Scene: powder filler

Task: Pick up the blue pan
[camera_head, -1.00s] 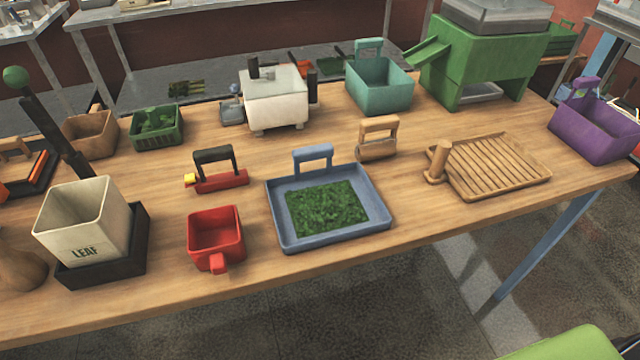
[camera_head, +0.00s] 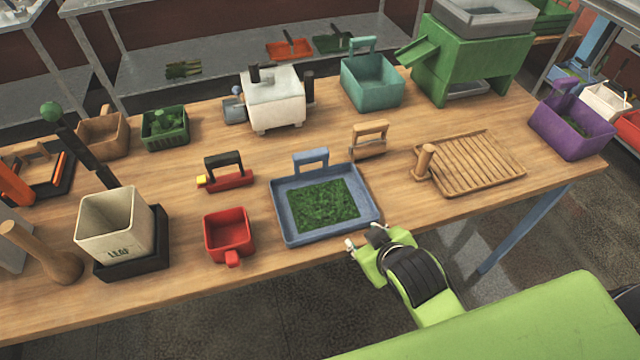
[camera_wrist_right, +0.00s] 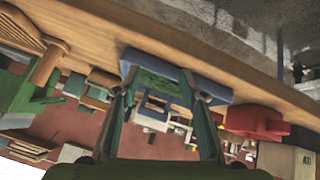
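The blue pan (camera_head: 368,206) lies flat on the wooden table near its front edge, with chopped green leaves (camera_head: 323,205) in it. Its upright handle (camera_head: 311,160) is on the far side. My right gripper (camera_head: 364,238) is in front of the pan's near right corner, by the table's front edge, apart from the handle. In the right wrist view its two fingers stand apart with nothing held, and the pan (camera_wrist_right: 172,62) shows tilted between and beyond them. My left gripper is not in view.
A red scoop (camera_head: 229,236) and a red tool with a black handle (camera_head: 226,180) stand left of the pan. A wooden-handled tool (camera_head: 369,140) and a ribbed wooden board (camera_head: 480,163) are to the right. A white LEAF box (camera_head: 112,226) stands further left.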

